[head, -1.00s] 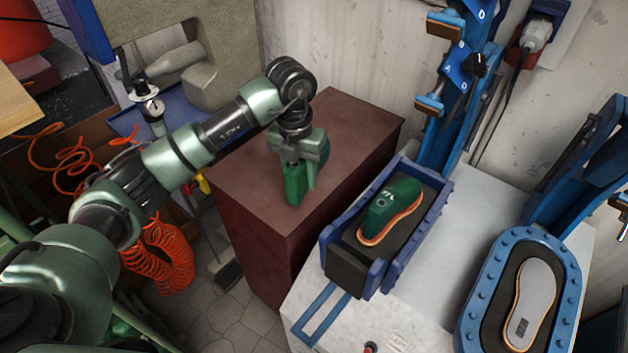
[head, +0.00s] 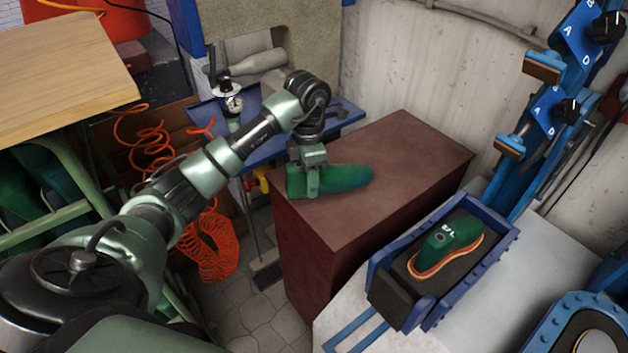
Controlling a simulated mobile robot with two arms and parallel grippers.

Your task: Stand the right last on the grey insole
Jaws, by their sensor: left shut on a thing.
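My left gripper (head: 312,188) is shut on the heel end of a green last (head: 346,178), which lies lengthwise with its toe to the right. The last is over the near left part of the brown-red cabinet top; I cannot tell whether it touches it. A second green last (head: 446,243), marked 87 L, stands on an orange-edged sole in the blue-walled press tray. The grey insole (head: 598,344) shows only as a sliver at the bottom right corner, in the other blue press bed. My right gripper is out of view.
The brown-red cabinet (head: 400,160) has a bare top right of the held last. The blue press tray (head: 376,275) has raised walls, and blue press arms (head: 550,110) rise behind it. An orange coiled hose (head: 212,245) hangs left of the cabinet.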

